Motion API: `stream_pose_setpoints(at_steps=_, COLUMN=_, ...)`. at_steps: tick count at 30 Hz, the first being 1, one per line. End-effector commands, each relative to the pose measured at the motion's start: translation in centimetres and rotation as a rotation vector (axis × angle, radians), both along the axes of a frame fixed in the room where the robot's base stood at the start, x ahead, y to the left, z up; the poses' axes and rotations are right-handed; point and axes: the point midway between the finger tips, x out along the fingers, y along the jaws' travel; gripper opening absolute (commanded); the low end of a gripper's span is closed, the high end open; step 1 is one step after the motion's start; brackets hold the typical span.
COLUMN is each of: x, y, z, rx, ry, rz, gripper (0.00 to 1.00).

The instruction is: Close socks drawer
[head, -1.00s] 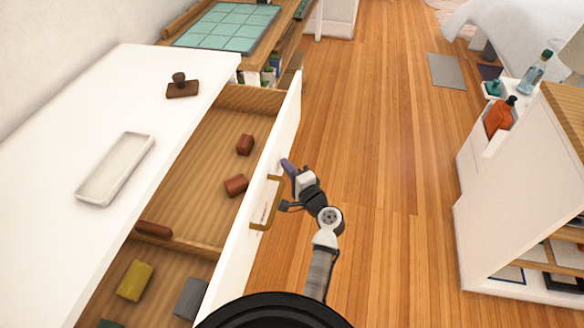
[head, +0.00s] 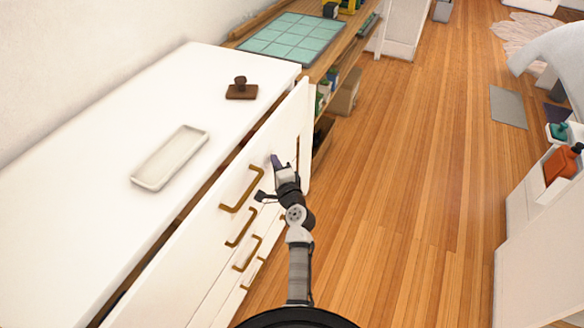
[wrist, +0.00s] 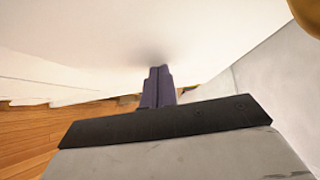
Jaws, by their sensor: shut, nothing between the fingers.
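The top drawer (head: 205,236) of the white dresser stands slightly out, with a narrow dark gap between its front and the dresser top. A brass handle (head: 240,190) is on its front. My gripper (head: 276,160) is shut and empty, its tips at the drawer front, to the right of the handle. In the wrist view the shut purple fingers (wrist: 158,86) point at the white drawer front (wrist: 150,35) and appear to touch it. The drawer's contents are hidden now, so I cannot see any socks.
A white tray (head: 150,178) and a brown stamp-like object (head: 242,91) lie on the dresser top (head: 85,175). Lower handles (head: 247,252) sit below the top one. A wooden shelf (head: 345,62) stands beyond. The wood floor (head: 400,190) to the right is free.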

Motion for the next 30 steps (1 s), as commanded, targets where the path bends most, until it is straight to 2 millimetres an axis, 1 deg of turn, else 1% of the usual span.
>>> stream_pose_setpoints(at_steps=1, x=0.3, y=0.9, z=0.1, rx=0.0, ry=0.001, rz=0.004, gripper=0.0)
stream_pose_setpoints(at_steps=6, x=1.1, y=2.7, z=0.1, rx=0.0, ry=0.0, rz=0.002, gripper=0.0)
stream_pose_setpoints(at_steps=12, x=1.7, y=4.0, z=0.1, rx=0.0, ry=0.0, rz=0.0, gripper=0.0)
stream_pose_setpoints(at_steps=18, x=1.9, y=4.6, z=0.1, rx=0.0, ry=0.0, rz=0.003, gripper=0.0)
stream_pose_setpoints(at_steps=30, x=1.9, y=5.0, z=0.2, rx=0.0, ry=-0.002, rz=0.011, gripper=0.0)
